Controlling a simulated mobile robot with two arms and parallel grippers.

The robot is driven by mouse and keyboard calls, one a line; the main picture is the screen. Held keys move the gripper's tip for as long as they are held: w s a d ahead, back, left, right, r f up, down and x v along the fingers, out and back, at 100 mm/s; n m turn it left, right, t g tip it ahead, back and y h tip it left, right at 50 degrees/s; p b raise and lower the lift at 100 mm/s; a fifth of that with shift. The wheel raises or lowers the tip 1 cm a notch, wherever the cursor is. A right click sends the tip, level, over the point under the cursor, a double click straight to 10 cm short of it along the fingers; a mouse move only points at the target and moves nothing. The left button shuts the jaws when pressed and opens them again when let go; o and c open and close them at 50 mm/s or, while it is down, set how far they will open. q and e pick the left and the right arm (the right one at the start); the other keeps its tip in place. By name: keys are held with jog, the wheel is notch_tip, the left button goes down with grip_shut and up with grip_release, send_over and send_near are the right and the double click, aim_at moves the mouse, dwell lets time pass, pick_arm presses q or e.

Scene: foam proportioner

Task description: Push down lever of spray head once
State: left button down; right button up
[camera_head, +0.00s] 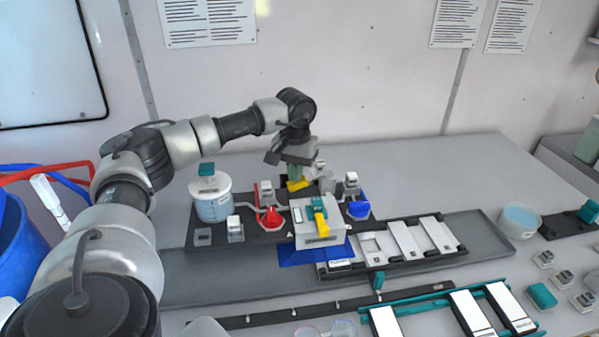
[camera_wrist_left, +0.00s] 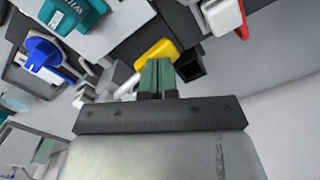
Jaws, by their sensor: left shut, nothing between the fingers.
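A yellow lever (camera_head: 298,185), which looks like the lever of the spray head, stands at the back of the dark base plate. It also shows in the left wrist view (camera_wrist_left: 158,53). My left gripper (camera_head: 294,171) points down just above it, with its green fingers shut and empty. In the left wrist view the closed fingertips (camera_wrist_left: 157,66) overlap the lower edge of the yellow lever; whether they touch it I cannot tell. The rest of the spray head is partly hidden behind my gripper. My right gripper is not in view.
A white box (camera_head: 312,232) with a teal and yellow part stands in front. A red knob (camera_head: 269,217), a blue knob (camera_head: 359,209) and a white tub (camera_head: 212,205) stand close around. A rack (camera_head: 395,247) lies to the right. The table is free at the back right.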

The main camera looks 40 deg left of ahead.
pick_arm(q)
notch_tip(320, 180, up, 8)
jog(key=p, duration=0.6)
dwell(1.9)
